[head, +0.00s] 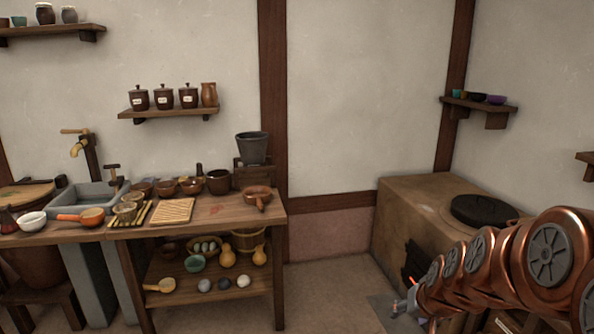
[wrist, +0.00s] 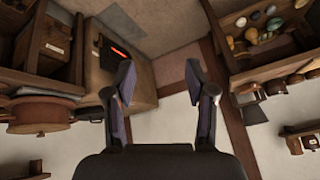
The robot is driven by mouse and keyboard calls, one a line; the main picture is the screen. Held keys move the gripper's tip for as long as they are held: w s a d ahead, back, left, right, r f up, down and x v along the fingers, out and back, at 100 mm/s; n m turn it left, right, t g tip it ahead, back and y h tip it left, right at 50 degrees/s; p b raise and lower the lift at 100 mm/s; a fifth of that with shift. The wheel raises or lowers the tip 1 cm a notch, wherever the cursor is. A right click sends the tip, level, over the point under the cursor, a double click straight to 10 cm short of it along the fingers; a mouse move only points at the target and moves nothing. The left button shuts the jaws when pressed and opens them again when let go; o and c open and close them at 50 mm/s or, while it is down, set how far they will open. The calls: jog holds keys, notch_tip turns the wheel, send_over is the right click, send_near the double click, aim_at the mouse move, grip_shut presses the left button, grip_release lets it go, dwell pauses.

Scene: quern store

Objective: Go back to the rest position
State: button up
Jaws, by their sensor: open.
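My gripper (wrist: 158,82) is open and empty in the wrist view, its two dark fingers spread apart with nothing between them. In the head view my copper-coloured arm reaches in from the lower right, and the gripper end (head: 405,305) points left, low in front of the stove. The gripper is apart from the wooden workbench (head: 232,215), with open floor between them. The wrist view appears upside down, with the bench shelves at upper right.
A clay stove (head: 405,215) with a black lid (head: 483,210) stands in the right corner, close behind my arm; a red glow (wrist: 117,52) shows at its opening. Bowls and a grey sink (head: 92,195) crowd the bench. The floor (head: 325,290) between bench and stove is clear.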

jog(key=s+a+r+n+g+p, duration=0.1)
jog(key=s+a+r+g+p, duration=0.1)
jog(key=s, duration=0.8)
jog(key=s+a+r+n+g+p, duration=0.1)
jog(key=s+a+r+g+p, duration=0.1)
jog(key=s, duration=0.8)
jog(key=s+a+r+n+g+p, duration=0.1)
jog(key=s+r+g+p, duration=0.3)
jog(key=s, duration=0.6)
notch_tip(320, 180, up, 2)
jog(key=shift+s+a+r, duration=0.1)
jog(key=shift+s+a, duration=0.15)
jog(key=shift+a, duration=0.65)
